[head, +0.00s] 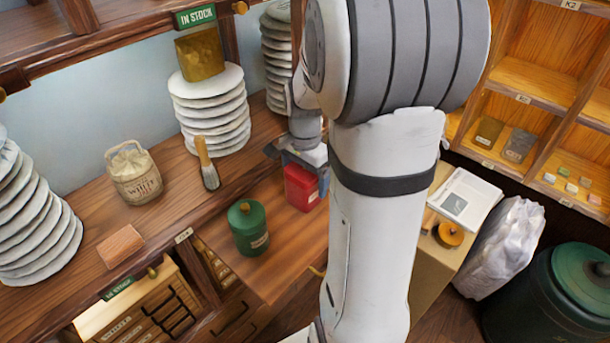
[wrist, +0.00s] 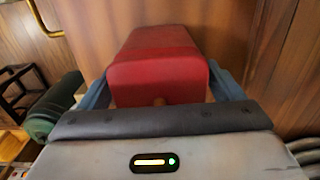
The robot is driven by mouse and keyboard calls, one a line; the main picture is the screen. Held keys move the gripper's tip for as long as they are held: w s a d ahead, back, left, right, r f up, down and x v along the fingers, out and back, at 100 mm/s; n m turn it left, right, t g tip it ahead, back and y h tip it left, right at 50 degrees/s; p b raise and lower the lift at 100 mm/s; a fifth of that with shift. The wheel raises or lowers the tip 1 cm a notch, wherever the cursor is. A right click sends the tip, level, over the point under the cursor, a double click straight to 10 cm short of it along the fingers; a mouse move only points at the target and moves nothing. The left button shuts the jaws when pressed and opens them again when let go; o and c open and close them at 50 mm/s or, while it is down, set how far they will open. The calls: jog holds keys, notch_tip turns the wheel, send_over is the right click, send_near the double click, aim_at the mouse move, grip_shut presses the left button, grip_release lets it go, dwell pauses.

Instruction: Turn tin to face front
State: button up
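A red tin (head: 301,187) stands on the wooden counter, a small pale label low on the side that shows in the head view. In the wrist view the red tin (wrist: 158,65) sits between my two blue fingers (wrist: 160,88), one along each side, with no clear gap. A green round tin (head: 248,228) with a pale label stands to the left and nearer; part of it shows in the wrist view (wrist: 52,108). My arm hides the area right of the red tin.
A brush (head: 207,165), a labelled sack (head: 133,172) and stacks of pale wrapped cakes (head: 210,110) stand on the shelf to the left. A cabinet of cubbies (head: 540,85) is at the right, above a green bin (head: 570,295). Bare counter lies before the red tin.

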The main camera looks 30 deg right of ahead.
jog(key=shift+o, duration=0.3)
notch_tip(320, 180, up, 8)
jog(key=shift+f, duration=0.1)
jog(key=s+a+n+t, duration=0.3)
jog(key=s+a+n, duration=0.9)
jog(key=n, duration=0.2)
jog(key=shift+s, duration=0.15)
dwell(1.2)
